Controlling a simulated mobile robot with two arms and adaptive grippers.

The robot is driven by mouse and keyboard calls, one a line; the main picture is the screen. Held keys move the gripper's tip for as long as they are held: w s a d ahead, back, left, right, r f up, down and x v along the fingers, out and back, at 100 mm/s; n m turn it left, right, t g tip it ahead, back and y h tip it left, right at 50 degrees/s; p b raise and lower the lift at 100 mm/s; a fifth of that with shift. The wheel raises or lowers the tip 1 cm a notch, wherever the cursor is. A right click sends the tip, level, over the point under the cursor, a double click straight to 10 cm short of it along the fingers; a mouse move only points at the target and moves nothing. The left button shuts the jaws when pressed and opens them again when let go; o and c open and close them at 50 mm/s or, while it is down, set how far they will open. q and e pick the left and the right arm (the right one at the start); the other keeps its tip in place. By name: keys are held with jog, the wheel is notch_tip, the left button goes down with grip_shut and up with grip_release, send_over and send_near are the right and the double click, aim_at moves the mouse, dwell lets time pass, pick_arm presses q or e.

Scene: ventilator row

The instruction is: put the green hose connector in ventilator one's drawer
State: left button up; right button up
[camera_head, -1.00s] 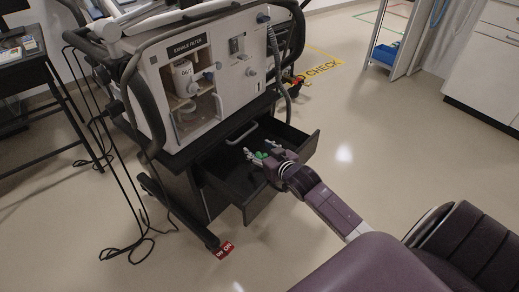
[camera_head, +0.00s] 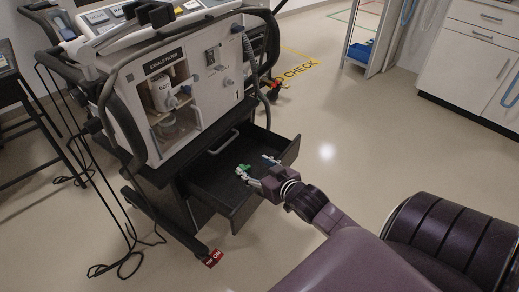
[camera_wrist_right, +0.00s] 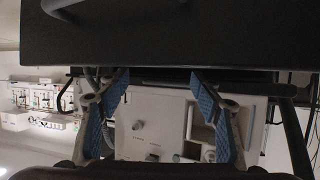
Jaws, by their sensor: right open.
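The green hose connector (camera_head: 243,168) is small in the head view, inside the outline of the open black drawer (camera_head: 215,188) under the ventilator (camera_head: 175,90). It appears to lie on the drawer floor, though its exact contact is too small to tell. My right gripper (camera_head: 256,168) is open over the drawer's front part, with one finger close beside the connector. In the right wrist view the gripper (camera_wrist_right: 160,100) has its blue-padded fingers spread, with nothing between them. The connector does not show there. My left gripper is not in view.
White cabinets (camera_head: 470,60) stand at the right. The floor between is clear.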

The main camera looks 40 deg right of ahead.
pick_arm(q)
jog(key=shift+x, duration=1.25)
pick_arm(e)
jog(key=shift+v, duration=1.45)
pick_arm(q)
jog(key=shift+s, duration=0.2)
pick_arm(e)
jog(key=shift+r, duration=0.15)
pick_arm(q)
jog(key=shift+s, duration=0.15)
